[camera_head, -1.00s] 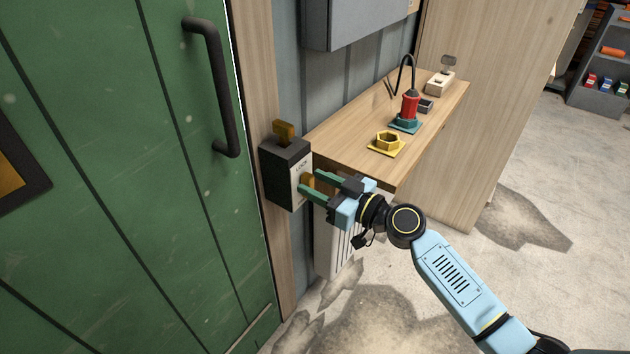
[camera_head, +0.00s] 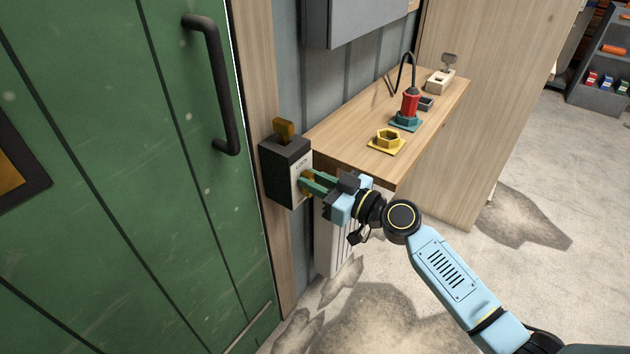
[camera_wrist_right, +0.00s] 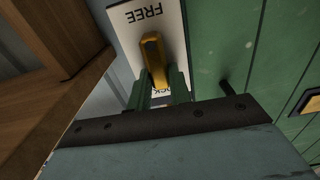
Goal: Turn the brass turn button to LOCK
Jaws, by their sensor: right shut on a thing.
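The brass turn button (camera_wrist_right: 154,58) sits on the white label plate of a dark lock box (camera_head: 285,175) beside the green door. In the right wrist view its long end lies toward the word FREE; the LOCK word is partly hidden behind my fingers. My right gripper (camera_head: 308,183) is shut on the button, with its green fingers on either side of it; it also shows in the right wrist view (camera_wrist_right: 163,85). A brass piece (camera_head: 284,129) stands up from the top of the box. My left gripper is not in view.
The green door (camera_head: 110,200) with a dark handle (camera_head: 222,90) fills the left. A wooden shelf (camera_head: 350,155) right of the box bears a yellow hex socket (camera_head: 387,140), a red tool (camera_head: 409,103) and a white block (camera_head: 440,80). Open floor lies at lower right.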

